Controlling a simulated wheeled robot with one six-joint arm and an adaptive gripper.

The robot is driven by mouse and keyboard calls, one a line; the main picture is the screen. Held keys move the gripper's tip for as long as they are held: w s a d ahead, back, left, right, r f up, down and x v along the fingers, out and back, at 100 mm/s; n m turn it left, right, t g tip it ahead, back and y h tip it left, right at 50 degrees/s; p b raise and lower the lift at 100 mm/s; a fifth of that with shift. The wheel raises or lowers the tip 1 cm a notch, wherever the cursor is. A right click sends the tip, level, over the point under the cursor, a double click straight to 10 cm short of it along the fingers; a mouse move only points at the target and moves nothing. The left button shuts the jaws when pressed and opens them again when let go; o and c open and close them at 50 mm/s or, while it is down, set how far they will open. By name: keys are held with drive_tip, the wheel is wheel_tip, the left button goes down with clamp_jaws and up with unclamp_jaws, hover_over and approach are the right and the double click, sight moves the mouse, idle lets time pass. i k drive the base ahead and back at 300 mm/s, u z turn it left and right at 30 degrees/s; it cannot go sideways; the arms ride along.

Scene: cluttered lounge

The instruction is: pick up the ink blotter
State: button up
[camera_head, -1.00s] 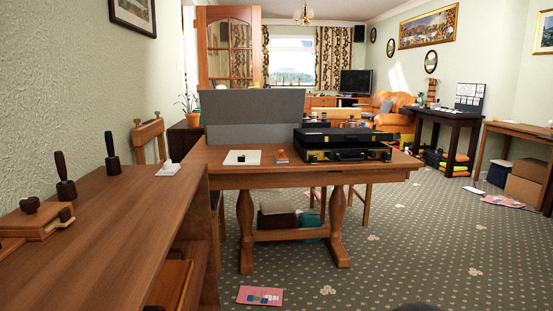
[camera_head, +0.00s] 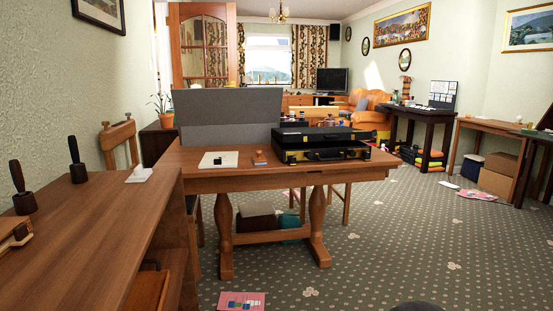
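I cannot tell for sure which thing is the ink blotter. A small wooden piece with a knob-like top (camera_head: 260,157), possibly the blotter, sits on the middle wooden table (camera_head: 230,184). It is between a white sheet or pad with a small dark block (camera_head: 218,160) and a black case with brass-coloured corners (camera_head: 322,154). Another wooden piece (camera_head: 14,232) is cut off by the left edge on the near desk. My gripper is not in view.
The near desk (camera_head: 95,230) fills the lower left, with two dark-handled objects (camera_head: 76,160) and a small white object (camera_head: 139,175). A grey panel (camera_head: 226,117) stands on the middle table. A pink sheet (camera_head: 241,301) lies on the carpet. Carpet at right is mostly clear.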

sight(258, 160)
drive_tip(key=z, duration=0.75)
drive_tip(key=i, duration=0.95)
drive_tip(key=z, duration=0.5)
drive_tip(key=i, duration=0.9)
drive_tip(key=u, duration=0.95)
drive_tip(key=i, duration=0.75)
drive_tip(key=u, duration=0.9)
